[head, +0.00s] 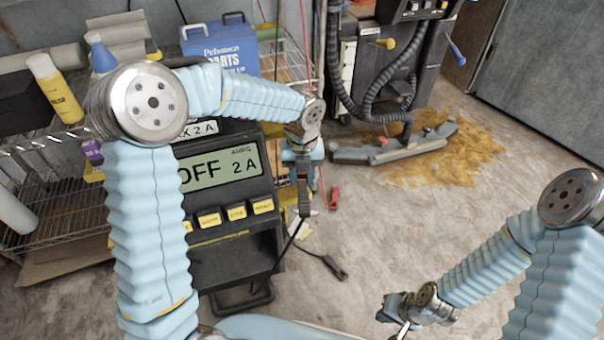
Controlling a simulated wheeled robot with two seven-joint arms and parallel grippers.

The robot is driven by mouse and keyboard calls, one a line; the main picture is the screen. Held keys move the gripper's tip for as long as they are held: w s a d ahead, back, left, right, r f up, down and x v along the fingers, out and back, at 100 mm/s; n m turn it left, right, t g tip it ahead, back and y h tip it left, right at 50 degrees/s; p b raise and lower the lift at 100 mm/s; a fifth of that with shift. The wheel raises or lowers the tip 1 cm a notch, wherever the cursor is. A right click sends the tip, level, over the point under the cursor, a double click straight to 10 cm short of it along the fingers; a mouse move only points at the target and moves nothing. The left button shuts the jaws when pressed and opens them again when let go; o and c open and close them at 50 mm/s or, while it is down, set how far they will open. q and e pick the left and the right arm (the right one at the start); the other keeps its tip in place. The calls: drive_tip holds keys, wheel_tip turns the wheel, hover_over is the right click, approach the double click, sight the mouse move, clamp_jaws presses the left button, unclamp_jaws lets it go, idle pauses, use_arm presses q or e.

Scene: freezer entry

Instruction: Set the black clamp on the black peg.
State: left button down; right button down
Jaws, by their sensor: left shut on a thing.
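My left gripper (303,172) is in front of the right side of the battery charger (222,172), pointing down. It is shut on the black clamp (304,200), a narrow dark piece hanging below the fingers. A dark cable runs down from it toward the charger's base. Arm and gripper cover part of the clamp. I cannot make out the black peg. My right gripper (391,311) is low at the bottom right, over the floor, far from the clamp. Its fingers are too small and dark to read.
A red clamp (334,198) is right of my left gripper. A dark clamp-shaped piece (335,268) is low over the floor. A wire shelf (45,160) with bottles stands left. A floor machine (385,150) stands behind, beside a brown spill (455,150).

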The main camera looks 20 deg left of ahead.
use_arm(q)
drive_tip(key=shift+p, duration=0.45)
idle(0.9)
drive_tip(key=shift+f, duration=0.1)
idle(0.4)
idle(0.4)
drive_tip(key=shift+s+f+p, duration=0.1)
drive_tip(key=shift+s+p, duration=0.05)
drive_tip(key=shift+p, duration=0.7)
idle(1.0)
drive_tip(key=shift+f, duration=0.15)
idle(0.4)
drive_tip(key=shift+s+a, duration=0.1)
